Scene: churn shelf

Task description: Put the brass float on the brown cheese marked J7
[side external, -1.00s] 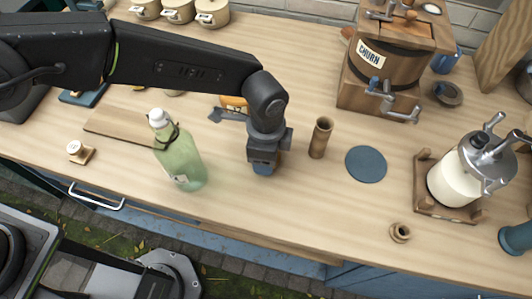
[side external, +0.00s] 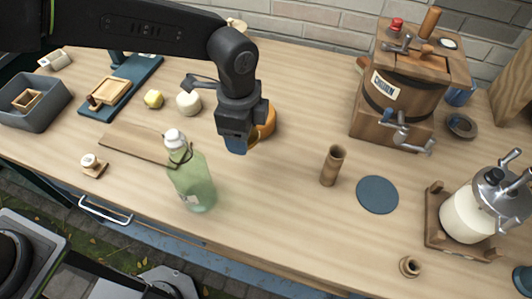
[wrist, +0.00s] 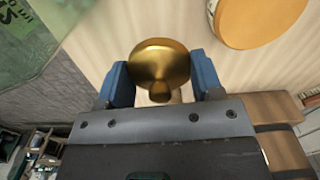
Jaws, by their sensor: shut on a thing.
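My gripper (side external: 236,146) is above the worktop in the side view, left of the upright wooden tube. In the wrist view its two blue fingers (wrist: 161,84) are shut on the brass float (wrist: 159,62), a shiny golden rounded piece with a small knob. The float is not clear in the side view. An orange-brown round block (side external: 267,122), possibly the cheese, stands just behind and right of my gripper, partly hidden by it. It also shows at the wrist view's top right (wrist: 292,32), apart from the float. I cannot read a J7 mark on it.
A green bottle (side external: 192,183) stands close on the left, near a wooden board (side external: 138,143). A wooden tube (side external: 332,166), blue disc (side external: 377,194) and churn (side external: 392,98) are to the right. A pale round piece (side external: 189,103) is behind left. The front middle worktop is clear.

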